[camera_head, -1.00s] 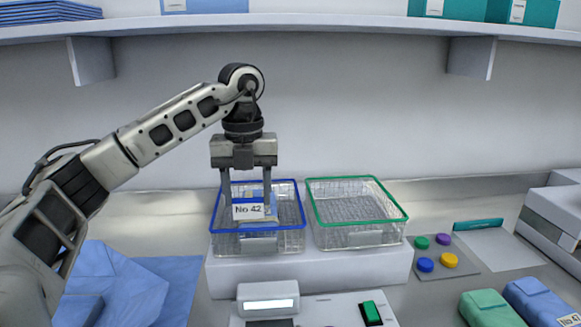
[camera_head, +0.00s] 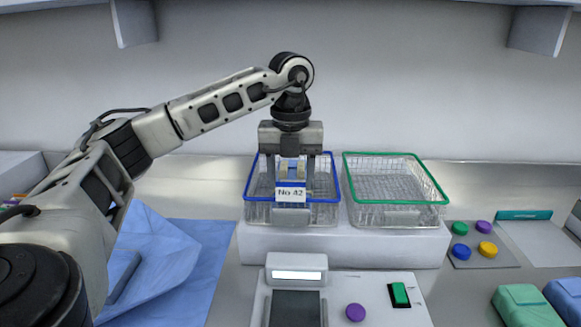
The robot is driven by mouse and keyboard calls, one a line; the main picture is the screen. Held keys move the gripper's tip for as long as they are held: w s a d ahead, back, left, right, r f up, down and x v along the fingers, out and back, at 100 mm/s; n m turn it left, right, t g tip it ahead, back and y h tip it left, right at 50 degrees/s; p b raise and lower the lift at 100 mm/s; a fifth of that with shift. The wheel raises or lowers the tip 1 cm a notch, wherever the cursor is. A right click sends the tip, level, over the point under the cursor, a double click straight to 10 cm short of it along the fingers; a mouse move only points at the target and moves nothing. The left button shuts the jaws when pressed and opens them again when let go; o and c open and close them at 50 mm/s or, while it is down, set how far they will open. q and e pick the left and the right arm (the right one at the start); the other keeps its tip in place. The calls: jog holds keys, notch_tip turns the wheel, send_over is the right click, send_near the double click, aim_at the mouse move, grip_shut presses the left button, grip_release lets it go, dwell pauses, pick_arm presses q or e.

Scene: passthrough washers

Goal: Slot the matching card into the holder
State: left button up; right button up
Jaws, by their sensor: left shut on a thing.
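A white card reading "No 42" with a blue band (camera_head: 290,191) is upright in my left gripper (camera_head: 291,187), which is shut on it. The gripper points down at the front of the blue-rimmed wire basket (camera_head: 247,187). The card shows at the basket's front rim, just above a grey holder (camera_head: 291,216) on the basket's front face. A small strip of basket front seems to show between card and holder; I cannot tell the depth between them. The green-rimmed basket (camera_head: 440,187) on the right has a similar holder (camera_head: 401,218). My right gripper is not in view.
Both baskets stand on a white block (camera_head: 345,245). In front is a white device (camera_head: 345,285) with a display, a green switch and a purple disc. Coloured discs lie on a grey pad (camera_head: 480,260) at right. Blue cloth (camera_head: 165,255) lies at left. Shelf brackets hang above.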

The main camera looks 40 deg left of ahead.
aim_at(291, 201)
pick_arm(q)
jog(key=shift+f, duration=0.35)
jog(key=shift+f+b, duration=0.5)
jog(key=shift+f, duration=0.7)
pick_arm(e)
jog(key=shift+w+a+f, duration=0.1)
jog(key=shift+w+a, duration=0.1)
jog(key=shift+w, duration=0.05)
pick_arm(q)
jog(key=o, duration=1)
jog(key=shift+o, duration=0.2)
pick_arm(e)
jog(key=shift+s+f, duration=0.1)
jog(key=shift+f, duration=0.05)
